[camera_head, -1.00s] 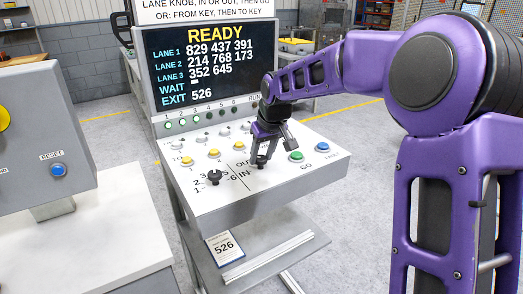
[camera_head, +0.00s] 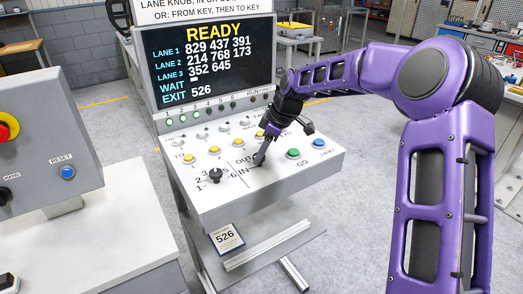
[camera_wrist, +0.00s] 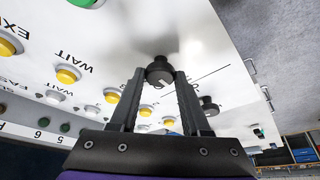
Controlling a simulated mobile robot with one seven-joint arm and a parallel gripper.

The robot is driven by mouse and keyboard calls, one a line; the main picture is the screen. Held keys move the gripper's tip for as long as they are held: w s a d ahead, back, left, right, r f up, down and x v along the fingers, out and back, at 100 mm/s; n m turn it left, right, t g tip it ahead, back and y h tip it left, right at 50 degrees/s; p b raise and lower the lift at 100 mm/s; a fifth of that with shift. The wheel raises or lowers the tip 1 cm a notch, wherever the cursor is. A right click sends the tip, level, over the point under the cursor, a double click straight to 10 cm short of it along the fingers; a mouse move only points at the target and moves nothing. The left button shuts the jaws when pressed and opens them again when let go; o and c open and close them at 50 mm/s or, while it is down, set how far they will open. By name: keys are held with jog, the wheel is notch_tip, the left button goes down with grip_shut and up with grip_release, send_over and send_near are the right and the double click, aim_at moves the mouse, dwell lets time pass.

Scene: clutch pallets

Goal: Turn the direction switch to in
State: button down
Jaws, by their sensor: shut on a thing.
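The direction switch is a small black knob on the sloping white panel, beside the printed OUT and IN labels. In the wrist view the direction switch (camera_wrist: 159,70) sits between my two fingertips, with a pale mark on its near side. My gripper (camera_head: 260,159) reaches down to it in the head view and leans over it. My gripper (camera_wrist: 160,76) is shut on the switch. The fingers mostly hide the switch in the head view, so I cannot tell which label it points to.
The black lane knob (camera_head: 215,175) stands left of the switch. Several yellow buttons, a green GO button (camera_head: 293,153) and a blue button (camera_head: 319,143) are close by. The screen (camera_head: 212,60) behind reads READY. A grey control box (camera_head: 45,130) stands at left.

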jog(key=shift+n, duration=0.5)
jog(key=shift+c, duration=1.9)
grip_release()
jog(key=v, duration=1.7)
jog(key=shift+w+d+r, duration=0.15)
jog(key=shift+w+d, duration=0.1)
jog(key=shift+w, duration=0.05)
